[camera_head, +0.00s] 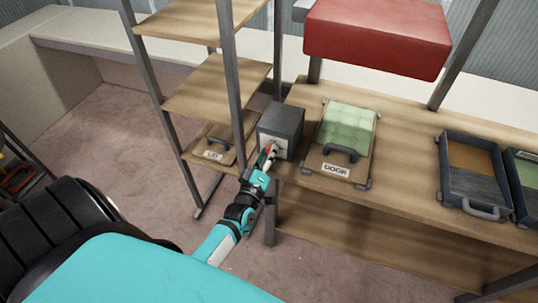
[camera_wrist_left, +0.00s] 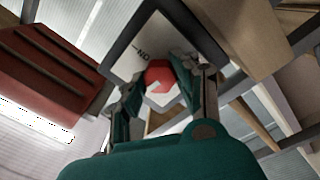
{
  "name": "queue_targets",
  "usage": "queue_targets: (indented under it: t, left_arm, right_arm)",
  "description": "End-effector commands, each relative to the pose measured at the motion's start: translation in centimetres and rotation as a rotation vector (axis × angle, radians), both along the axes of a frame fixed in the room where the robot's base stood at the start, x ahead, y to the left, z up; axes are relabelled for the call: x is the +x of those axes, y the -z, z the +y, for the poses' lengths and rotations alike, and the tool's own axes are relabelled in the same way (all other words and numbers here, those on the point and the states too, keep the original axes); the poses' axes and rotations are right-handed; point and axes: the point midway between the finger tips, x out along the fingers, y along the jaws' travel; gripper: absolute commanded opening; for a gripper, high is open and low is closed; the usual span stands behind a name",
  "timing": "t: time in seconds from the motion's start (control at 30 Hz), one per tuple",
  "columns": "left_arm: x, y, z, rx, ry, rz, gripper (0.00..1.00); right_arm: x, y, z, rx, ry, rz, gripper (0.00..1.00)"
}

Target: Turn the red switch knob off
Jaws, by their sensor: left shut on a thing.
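The red switch knob (camera_wrist_left: 158,77) sits on the pale front plate (camera_wrist_left: 132,66) of a dark grey box, and the wrist view shows lettering that looks like "ON" beside it. In the head view the grey switch box (camera_head: 281,121) stands at the left end of the wooden bench, and a bit of the red knob (camera_head: 270,149) shows at the fingertips. My left gripper (camera_head: 266,160) reaches the box front. In the wrist view its two fingers (camera_wrist_left: 160,84) are closed around the knob, one on each side. The right gripper is not in view.
A board marked "DOOR" (camera_head: 337,169) with a green pad lies right of the box. A dark tray (camera_head: 451,181) sits farther right. A red box (camera_head: 378,36) is above the bench. A shelf rack (camera_head: 214,88) with upright posts stands close left of my arm.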

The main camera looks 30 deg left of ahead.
Motion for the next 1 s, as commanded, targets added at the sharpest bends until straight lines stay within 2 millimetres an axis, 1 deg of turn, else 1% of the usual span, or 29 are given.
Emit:
queue_targets:
  t: [0.1,0.33,0.9,0.93,1.0]
  left_arm:
    - [0.08,-0.16,0.05,-0.061,-0.001,-0.020,0.00]
    - [0.09,-0.21,0.06,-0.137,0.000,-0.038,0.00]
    - [0.12,-0.27,0.06,-0.165,-0.001,-0.046,0.00]
    - [0.12,-0.27,0.06,-0.165,-0.001,-0.046,0.34]
    - [0.11,-0.25,0.05,-0.164,0.000,-0.045,0.43]
  right_arm:
    - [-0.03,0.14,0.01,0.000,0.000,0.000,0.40]
    - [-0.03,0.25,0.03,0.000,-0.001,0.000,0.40]
    - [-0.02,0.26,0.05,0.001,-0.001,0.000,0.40]
    - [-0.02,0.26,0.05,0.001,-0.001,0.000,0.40]
    - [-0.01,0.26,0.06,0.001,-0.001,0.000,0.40]
